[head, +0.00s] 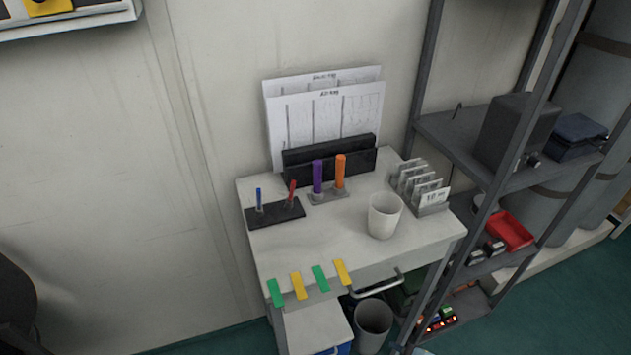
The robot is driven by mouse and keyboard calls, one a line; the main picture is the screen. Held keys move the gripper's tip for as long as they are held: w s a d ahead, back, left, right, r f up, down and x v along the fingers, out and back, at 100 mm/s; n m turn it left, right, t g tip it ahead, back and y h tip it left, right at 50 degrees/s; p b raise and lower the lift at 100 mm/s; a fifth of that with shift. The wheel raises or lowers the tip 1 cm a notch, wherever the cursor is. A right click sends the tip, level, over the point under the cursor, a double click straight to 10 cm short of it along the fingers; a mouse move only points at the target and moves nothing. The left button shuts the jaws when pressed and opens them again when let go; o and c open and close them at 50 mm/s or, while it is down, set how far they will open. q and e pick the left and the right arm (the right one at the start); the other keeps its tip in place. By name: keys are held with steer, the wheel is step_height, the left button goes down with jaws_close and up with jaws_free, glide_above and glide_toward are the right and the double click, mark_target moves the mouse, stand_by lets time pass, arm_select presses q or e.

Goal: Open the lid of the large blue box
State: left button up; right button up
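A box with blue sides (345,349) and a pale grey-white lid (316,325) stands low at the bottom edge of the head view, beneath the front of the small desk. Only its top and a sliver of blue side show; the rest is cut off by the frame. The lid looks shut and lies flat. A handle-like curve shows at its lower edge. Neither of my grippers is in view.
The white desk (300,240) holds a white cup (384,215), pens, markers and a card rack; coloured tags hang over its front edge. A grey bin (372,325) stands right of the box. A metal shelf rack (470,140) stands at right.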

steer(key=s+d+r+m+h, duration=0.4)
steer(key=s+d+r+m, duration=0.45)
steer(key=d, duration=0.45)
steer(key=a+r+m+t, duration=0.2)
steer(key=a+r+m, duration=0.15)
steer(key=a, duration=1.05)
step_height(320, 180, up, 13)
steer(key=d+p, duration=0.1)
steer(key=p, duration=1.6)
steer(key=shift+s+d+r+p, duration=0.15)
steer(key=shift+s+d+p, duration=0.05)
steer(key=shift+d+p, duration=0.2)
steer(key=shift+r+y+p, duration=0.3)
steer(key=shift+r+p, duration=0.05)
steer(key=shift+p, duration=0.15)
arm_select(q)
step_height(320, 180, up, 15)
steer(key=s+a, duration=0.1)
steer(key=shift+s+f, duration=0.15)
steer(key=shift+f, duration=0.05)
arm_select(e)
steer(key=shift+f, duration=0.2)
